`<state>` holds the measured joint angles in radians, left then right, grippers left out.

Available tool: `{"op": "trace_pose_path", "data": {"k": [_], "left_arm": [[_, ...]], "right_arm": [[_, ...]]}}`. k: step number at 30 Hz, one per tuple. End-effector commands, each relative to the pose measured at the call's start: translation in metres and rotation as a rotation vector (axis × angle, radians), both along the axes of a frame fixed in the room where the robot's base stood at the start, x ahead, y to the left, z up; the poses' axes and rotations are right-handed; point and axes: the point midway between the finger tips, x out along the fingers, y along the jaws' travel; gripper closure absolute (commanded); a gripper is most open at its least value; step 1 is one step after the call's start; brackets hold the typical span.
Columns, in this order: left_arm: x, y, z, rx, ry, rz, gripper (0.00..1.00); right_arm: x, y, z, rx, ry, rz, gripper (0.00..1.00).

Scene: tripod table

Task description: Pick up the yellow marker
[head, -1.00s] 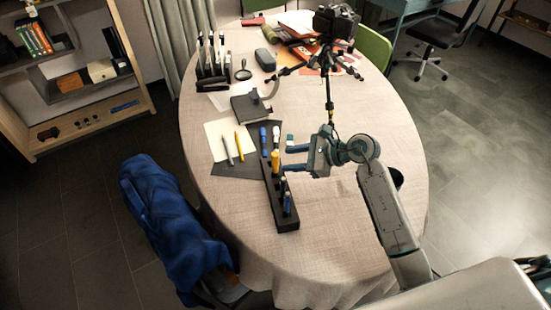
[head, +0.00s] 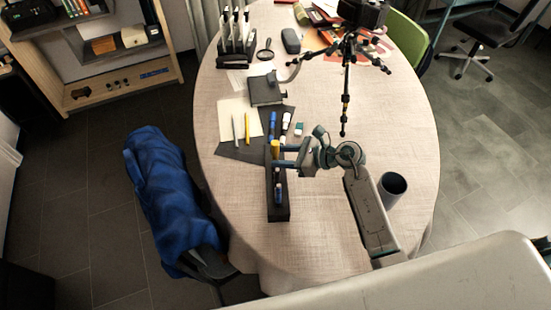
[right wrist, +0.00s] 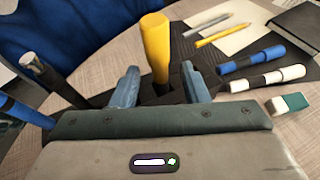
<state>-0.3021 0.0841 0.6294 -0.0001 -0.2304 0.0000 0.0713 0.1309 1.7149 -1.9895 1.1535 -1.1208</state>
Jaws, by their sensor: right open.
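The yellow marker (head: 275,149) stands upright in a long black holder (head: 278,212) on the table. In the right wrist view the yellow marker (right wrist: 156,48) rises between and just beyond the two blue fingertips. My right gripper (head: 281,156) is open, its fingers reaching from the right to the marker. The right wrist view shows the gripper (right wrist: 160,88) with one finger on each side of the marker, and I cannot tell whether either touches it. The marker's lower end is hidden in the holder. My left gripper is not in view.
Other markers stand in the holder, one black (right wrist: 52,76). Blue and white markers (right wrist: 270,76) and a green-white eraser (right wrist: 286,103) lie beside it. A tripod (head: 346,80) stands behind, a dark cup (head: 391,188) right of my arm. The front tabletop is clear.

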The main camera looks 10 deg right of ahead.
Motion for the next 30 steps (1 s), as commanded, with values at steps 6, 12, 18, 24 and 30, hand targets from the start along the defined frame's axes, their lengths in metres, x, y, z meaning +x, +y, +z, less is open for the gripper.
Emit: {"op": "trace_pose_path", "data": {"k": [6, 12, 18, 24, 30], "left_arm": [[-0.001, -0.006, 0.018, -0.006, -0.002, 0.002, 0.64], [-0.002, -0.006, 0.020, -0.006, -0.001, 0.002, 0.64], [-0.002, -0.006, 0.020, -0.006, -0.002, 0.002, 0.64], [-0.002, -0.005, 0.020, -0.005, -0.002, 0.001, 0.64], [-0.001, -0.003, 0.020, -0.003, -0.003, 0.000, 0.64]], "right_arm": [[0.016, 0.025, -0.011, 0.004, 0.002, -0.001, 0.59], [0.022, 0.036, -0.019, -0.001, 0.001, 0.001, 0.59], [0.022, 0.036, -0.020, -0.001, 0.001, 0.000, 0.61], [0.022, 0.036, -0.020, -0.001, 0.001, 0.000, 1.00], [0.022, 0.036, -0.020, 0.000, 0.000, 0.000, 1.00]]}}
